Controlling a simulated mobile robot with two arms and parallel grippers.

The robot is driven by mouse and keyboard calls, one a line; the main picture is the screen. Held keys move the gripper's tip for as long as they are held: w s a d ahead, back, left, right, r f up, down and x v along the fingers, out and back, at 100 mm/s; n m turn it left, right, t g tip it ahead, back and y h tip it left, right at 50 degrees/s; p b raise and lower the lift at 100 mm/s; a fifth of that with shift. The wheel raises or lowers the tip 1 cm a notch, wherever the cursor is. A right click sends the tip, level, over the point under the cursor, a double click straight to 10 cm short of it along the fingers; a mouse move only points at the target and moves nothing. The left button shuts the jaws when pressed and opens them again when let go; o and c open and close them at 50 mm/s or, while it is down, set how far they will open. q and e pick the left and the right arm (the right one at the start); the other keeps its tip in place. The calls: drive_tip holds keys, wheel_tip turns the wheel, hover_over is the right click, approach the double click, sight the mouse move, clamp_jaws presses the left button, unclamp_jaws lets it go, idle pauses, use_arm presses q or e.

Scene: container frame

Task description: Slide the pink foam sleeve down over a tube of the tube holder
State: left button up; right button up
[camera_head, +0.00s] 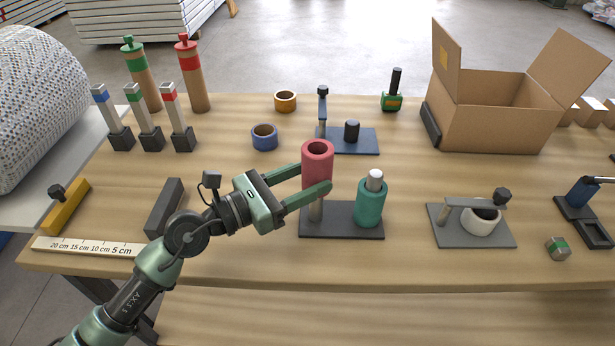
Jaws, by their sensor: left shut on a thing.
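The pink foam sleeve (317,168) is upright between the fingers of my left gripper (308,184), which is shut on it. The tube holder has a dark grey base (340,222) with two tubes. The left tube (316,211) shows as a short pale grey length directly below the sleeve. Its top is hidden, so I cannot tell whether the sleeve is around its upper part or just above it. The right tube (375,176) has a teal sleeve (369,204) around it, with its tip sticking out on top. My right gripper is not in view.
A blue-based stand (362,142) is behind the holder. A clamp fixture with a white ring (480,222) stands to the right. A grey block (164,207) and a ruler (88,247) lie left. An open cardboard box (497,122) is at the back right.

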use_arm(q)
drive_tip(key=shift+f+b, duration=1.55)
drive_tip(key=shift+f, duration=0.35)
drive_tip(key=shift+a+f+b, duration=0.15)
drive_tip(key=shift+f+b, duration=0.15)
drive_tip(key=shift+s+f+b, duration=0.1)
drive_tip(key=shift+f+b, duration=0.3)
drive_tip(key=shift+f, duration=0.05)
drive_tip(key=o, duration=1.4)
drive_tip(key=shift+a, duration=0.1)
drive_tip(key=shift+o, duration=0.6)
drive_tip(key=shift+a, duration=0.2)
